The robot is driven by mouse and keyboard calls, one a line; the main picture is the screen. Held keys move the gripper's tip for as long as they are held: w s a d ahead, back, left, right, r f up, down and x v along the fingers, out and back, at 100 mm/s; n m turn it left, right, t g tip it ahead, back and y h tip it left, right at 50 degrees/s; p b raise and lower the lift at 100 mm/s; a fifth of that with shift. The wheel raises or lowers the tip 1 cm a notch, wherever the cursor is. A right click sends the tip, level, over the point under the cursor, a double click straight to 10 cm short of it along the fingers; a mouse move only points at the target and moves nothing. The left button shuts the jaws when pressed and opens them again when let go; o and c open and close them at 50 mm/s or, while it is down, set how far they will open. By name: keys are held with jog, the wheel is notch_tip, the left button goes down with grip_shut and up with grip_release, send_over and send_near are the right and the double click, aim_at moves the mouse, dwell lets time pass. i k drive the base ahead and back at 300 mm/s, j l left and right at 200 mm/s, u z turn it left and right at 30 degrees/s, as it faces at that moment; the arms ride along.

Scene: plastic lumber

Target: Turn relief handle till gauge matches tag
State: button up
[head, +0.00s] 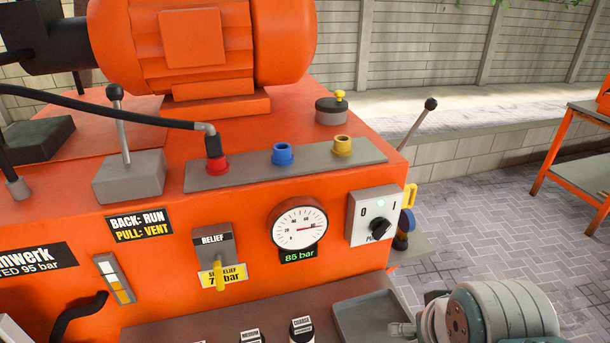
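The relief handle (219,277) is a yellow lever hanging down from a grey block (212,243) labelled RELIEF on the orange front panel. Behind it is a yellow tag (237,274); the handle covers part of its text, and the number starts with 7, with the second digit hidden. The round white gauge (299,226) is to the right, its red needle pointing right. A green display (299,255) under it reads 85 bar. My gripper's fingers do not show in the head view.
A grey switch box (374,217) with a black knob is right of the gauge. Hose ports, including a blue one (283,154), line the top edge. A vent lever (119,125) stands at left. Labelled bottles (301,328) stand below on a shelf. Paving at right is mostly clear.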

aim_at(216, 264)
jog(key=u, duration=1.35)
